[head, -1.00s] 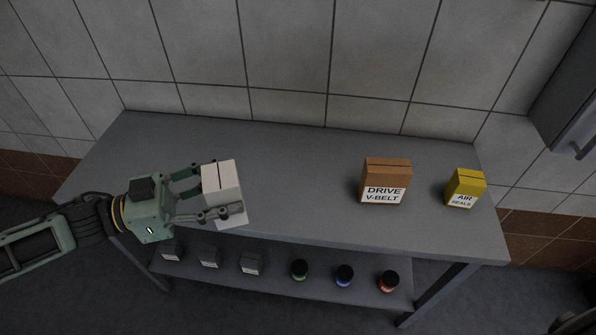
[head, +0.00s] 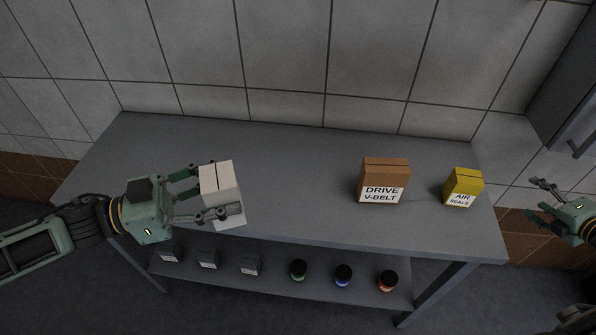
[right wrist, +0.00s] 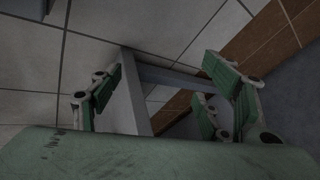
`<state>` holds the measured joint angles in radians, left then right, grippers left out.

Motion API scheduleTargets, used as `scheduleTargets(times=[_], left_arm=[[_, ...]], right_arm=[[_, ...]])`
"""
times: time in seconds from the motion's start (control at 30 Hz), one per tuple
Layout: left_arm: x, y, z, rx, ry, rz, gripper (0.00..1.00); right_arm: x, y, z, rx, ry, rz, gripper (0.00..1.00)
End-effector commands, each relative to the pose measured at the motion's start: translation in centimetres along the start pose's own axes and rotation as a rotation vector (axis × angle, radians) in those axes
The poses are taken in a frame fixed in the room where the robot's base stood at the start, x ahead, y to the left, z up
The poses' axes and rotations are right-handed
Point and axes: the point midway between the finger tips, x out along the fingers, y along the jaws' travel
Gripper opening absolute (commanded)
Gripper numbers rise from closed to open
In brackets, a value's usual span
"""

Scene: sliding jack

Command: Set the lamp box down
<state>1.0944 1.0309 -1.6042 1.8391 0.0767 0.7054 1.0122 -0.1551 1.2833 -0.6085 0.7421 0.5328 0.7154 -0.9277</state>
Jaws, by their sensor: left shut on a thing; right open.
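The white lamp box (head: 217,177) is between the fingers of my left gripper (head: 205,197), which is shut on it. The box is over the left part of the grey table (head: 290,165), near its front edge. I cannot tell whether its underside touches the tabletop. Any print on its front is hidden by the finger. My right gripper (head: 543,201) is open and empty, off the table's right end in the head view. Its spread fingers also show in the right wrist view (right wrist: 165,100).
A brown drive V-belt box (head: 384,175) and a yellow air seals box (head: 464,184) stand on the table's right part. The tabletop between the lamp box and the brown box is clear. The lower shelf (head: 322,294) holds small dark boxes and jars.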

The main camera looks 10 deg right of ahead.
Motion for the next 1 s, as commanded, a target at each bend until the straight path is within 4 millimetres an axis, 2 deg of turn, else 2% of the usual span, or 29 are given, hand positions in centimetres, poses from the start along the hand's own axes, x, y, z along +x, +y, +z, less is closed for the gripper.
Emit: scheduleTargets(times=[0.03, 0.07, 0.13, 0.23, 0.37, 0.5, 0.6, 0.7, 0.77, 0.8, 1.0], left_arm=[[0.0, 0.0, -0.1, 0.0, 0.001, 0.0, 0.18], [0.0, 0.0, 0.0, 0.0, 0.001, 0.0, 0.18], [0.0, 0.0, 0.0, 0.0, 0.001, 0.0, 0.18], [0.0, 0.0, 0.0, 0.0, 0.001, 0.0, 0.18], [0.0, 0.0, -0.1, 0.0, 0.001, 0.0, 0.18], [0.0, 0.0, -0.1, 0.0, 0.001, 0.0, 0.18], [0.0, 0.0, -0.1, 0.0, 0.001, 0.0, 0.18], [0.0, 0.0, 0.0, 0.0, 0.001, 0.0, 0.18], [0.0, 0.0, 0.0, 0.0, 0.001, 0.0, 0.18], [0.0, 0.0, 0.0, 0.0, 0.001, 0.0, 0.18], [0.0, 0.0, -0.1, 0.0, 0.001, 0.0, 0.18]], right_arm=[[-0.1, 3.2, 0.7, -0.016, 0.023, 0.05, 0.7], [0.1, 4.9, 0.5, 0.001, 0.043, 0.085, 0.7], [0.6, 8.7, -1.1, 0.108, 0.107, 0.168, 0.7], [1.4, 13.7, -4.5, 0.331, 0.224, 0.27, 0.7], [1.5, 19.8, -8.9, 0.62, 0.405, 0.365, 0.7], [0.2, 26.4, -13.3, 0.907, 0.638, 0.422, 0.7], [-1.2, 30.5, -16.6, 1.086, 0.825, 0.422, 0.7], [-2.9, 33.6, -20.3, 1.229, 1.024, 0.378, 0.7], [-3.8, 34.7, -23.0, 1.286, 1.143, 0.327, 0.7], [-4.4, 35.2, -25.0, 1.313, 1.222, 0.281, 0.7], [-6.5, 36.4, -35.4, 1.321, 1.522, -0.003, 0.7]])
